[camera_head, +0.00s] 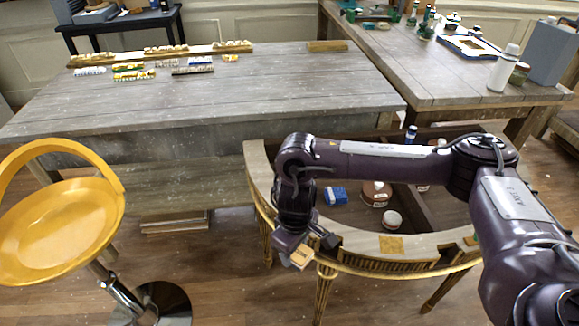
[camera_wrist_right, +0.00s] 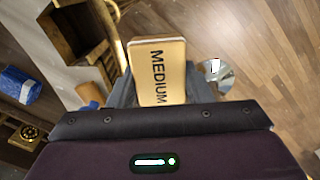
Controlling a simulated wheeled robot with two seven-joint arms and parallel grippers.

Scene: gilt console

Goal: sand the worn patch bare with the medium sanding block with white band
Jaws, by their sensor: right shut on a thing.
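The sanding block (camera_head: 300,258) is tan and marked MEDIUM in the right wrist view (camera_wrist_right: 158,72). My right gripper (camera_head: 306,249) is shut on it and holds it near the front left edge of the half-round gilt console (camera_head: 350,243). My left gripper is not in view.
Inside the console's open frame are a blue packet (camera_head: 336,195) and round tins (camera_head: 376,193). A yellow stool (camera_head: 62,225) stands at left. Grey wooden tables (camera_head: 230,95) stand behind, the right one with a white bottle (camera_head: 504,68). My right arm spans above the console.

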